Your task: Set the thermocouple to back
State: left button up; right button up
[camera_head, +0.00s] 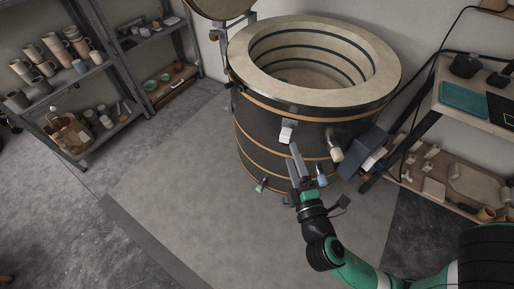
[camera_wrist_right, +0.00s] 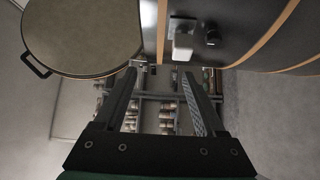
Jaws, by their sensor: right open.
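The round kiln (camera_head: 262,150) stands open at the back, dark-sided with copper bands and a pale rim. A white block fitting (camera_head: 286,133) sticks out from its front wall; it may be the thermocouple, but I cannot tell for sure. The block also shows on a grey plate in the right wrist view (camera_wrist_right: 183,46), beside a small dark knob (camera_wrist_right: 211,38). My right gripper (camera_head: 296,160) is just below the white block in the head view, close to the kiln wall. Its jaws (camera_wrist_right: 162,76) are open with nothing between them. My left gripper is not in view.
The round lid (camera_wrist_right: 82,30) with a dark handle is at the upper left of the wrist view. A beige-tipped fitting (camera_head: 336,154) and a grey-blue box (camera_head: 364,150) are at the kiln's right. Pottery shelves (camera_head: 75,72) stand left. The floor in front is clear.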

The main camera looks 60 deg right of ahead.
aim_at(288, 141)
notch_tip(288, 141, down, 4)
jog(key=s+b, duration=0.1)
jog(key=s, duration=0.1)
jog(key=x, duration=1.2)
jog(key=shift+w+d, duration=0.1)
jog(key=shift+d, duration=0.1)
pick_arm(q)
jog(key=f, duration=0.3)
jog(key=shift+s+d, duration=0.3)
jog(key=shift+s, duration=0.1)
pick_arm(e)
grip_shut()
